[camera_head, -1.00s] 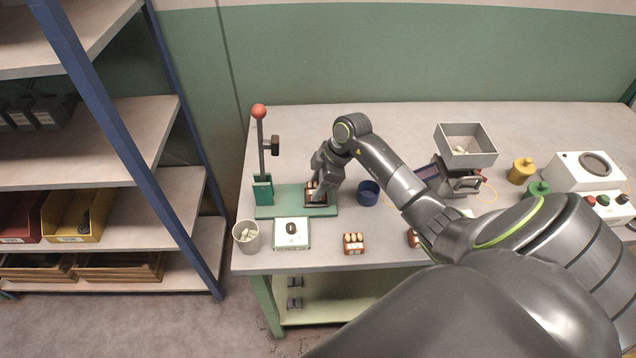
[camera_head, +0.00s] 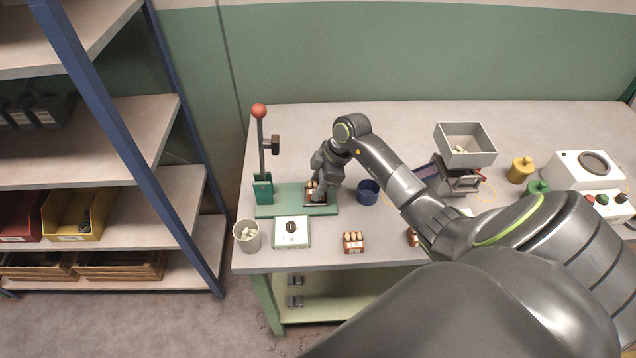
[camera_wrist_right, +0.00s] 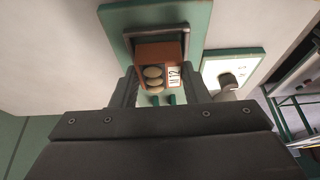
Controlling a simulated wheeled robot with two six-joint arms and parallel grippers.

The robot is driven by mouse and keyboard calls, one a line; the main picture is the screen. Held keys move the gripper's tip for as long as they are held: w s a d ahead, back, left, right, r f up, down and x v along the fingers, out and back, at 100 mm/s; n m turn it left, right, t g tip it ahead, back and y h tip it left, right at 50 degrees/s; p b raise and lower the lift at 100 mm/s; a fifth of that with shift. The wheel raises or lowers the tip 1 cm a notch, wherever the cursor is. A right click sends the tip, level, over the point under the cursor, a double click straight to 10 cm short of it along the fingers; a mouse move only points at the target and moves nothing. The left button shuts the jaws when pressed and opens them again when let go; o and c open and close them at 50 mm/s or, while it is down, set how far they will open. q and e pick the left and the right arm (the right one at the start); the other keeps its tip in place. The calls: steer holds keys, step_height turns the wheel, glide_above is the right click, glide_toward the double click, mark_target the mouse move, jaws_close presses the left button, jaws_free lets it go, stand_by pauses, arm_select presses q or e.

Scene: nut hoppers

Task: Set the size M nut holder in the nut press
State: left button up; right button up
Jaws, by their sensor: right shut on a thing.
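The nut press has a green base (camera_head: 270,209) and a lever topped by a red ball (camera_head: 259,111), at the left end of the table. My right gripper (camera_head: 317,190) is shut on a brown nut holder (camera_wrist_right: 160,50) with pale nuts in it. Its white label seems to read M 12. In the right wrist view it sits at the grey-rimmed recess (camera_wrist_right: 184,32) of the green base; I cannot tell whether it rests fully down. My fingers hide part of it in the head view. My left gripper is not in view.
Another nut holder (camera_head: 353,243) stands near the front edge; one more is partly hidden by my arm (camera_head: 413,237). A blue cup (camera_head: 368,192), a white scale-like box (camera_head: 291,232) and a grey cup of nuts (camera_head: 246,236) stand near the press. A grey hopper (camera_head: 465,145) is farther right.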

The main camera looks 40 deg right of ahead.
steer(key=shift+f, duration=0.45)
stand_by(0.3)
steer(key=o, duration=1.5)
steer(key=shift+o, duration=0.2)
steer(key=shift+r, duration=0.1)
steer(key=shift+r+p, duration=3.45)
steer(key=shift+p, duration=0.2)
